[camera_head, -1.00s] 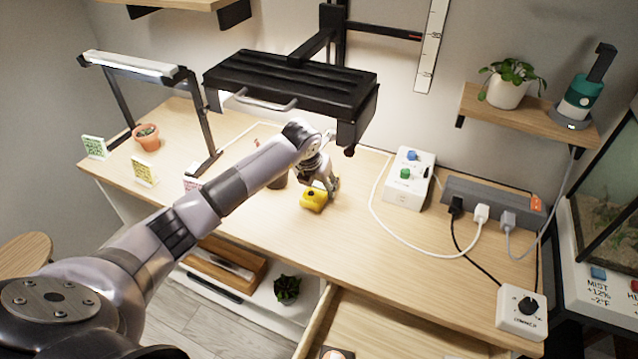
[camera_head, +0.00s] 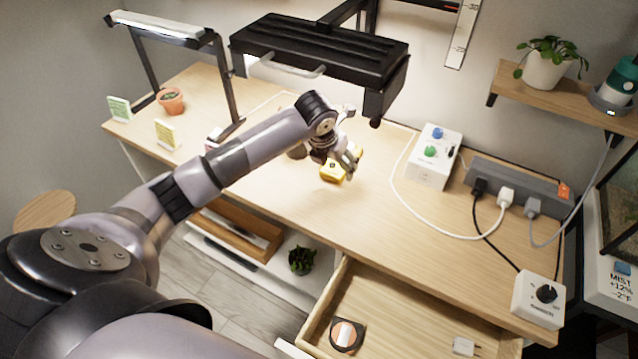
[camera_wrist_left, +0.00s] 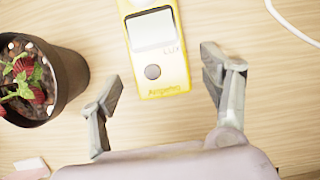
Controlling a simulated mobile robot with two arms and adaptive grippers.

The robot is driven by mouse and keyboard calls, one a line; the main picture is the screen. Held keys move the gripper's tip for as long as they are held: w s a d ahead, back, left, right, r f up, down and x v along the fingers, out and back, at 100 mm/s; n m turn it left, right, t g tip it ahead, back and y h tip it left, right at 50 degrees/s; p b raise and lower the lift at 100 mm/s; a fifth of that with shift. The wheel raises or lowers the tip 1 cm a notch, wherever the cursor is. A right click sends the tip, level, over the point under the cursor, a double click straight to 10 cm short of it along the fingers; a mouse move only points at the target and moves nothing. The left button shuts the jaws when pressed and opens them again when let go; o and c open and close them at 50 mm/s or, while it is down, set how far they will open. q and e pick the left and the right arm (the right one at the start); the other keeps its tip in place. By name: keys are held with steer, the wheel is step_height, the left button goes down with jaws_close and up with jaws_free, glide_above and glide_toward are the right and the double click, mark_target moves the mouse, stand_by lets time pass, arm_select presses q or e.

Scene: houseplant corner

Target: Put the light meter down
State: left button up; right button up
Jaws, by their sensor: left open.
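The light meter (camera_head: 331,173) is yellow and lies on the wooden tabletop below the black lamp hood. In the left wrist view the meter (camera_wrist_left: 158,60) shows its pale screen, a dark round button and the letters "LUX". My left gripper (camera_head: 346,163) is just above the meter and hides part of it. In the left wrist view my left gripper (camera_wrist_left: 164,95) is open, with one finger on each side of the meter's near end and a gap to each. The far end of the meter is cut off by the picture edge. My right gripper is not in view.
A dark pot with a red-green plant (camera_wrist_left: 45,80) stands close left of the left finger. A white control box (camera_head: 434,157) and cable are to the right. An open drawer (camera_head: 400,310) at the front holds a round orange-and-black item (camera_head: 347,335).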

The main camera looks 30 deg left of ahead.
arm_select(q)
steer(key=s+b, duration=0.1)
steer(key=s, duration=0.6)
steer(key=shift+s+d, duration=0.1)
steer(key=shift+d, duration=0.05)
steer(key=shift+s+d+b, duration=0.1)
steer(key=shift+s+b, duration=0.2)
steer(key=shift+s, duration=0.35)
steer(key=shift+d, duration=0.1)
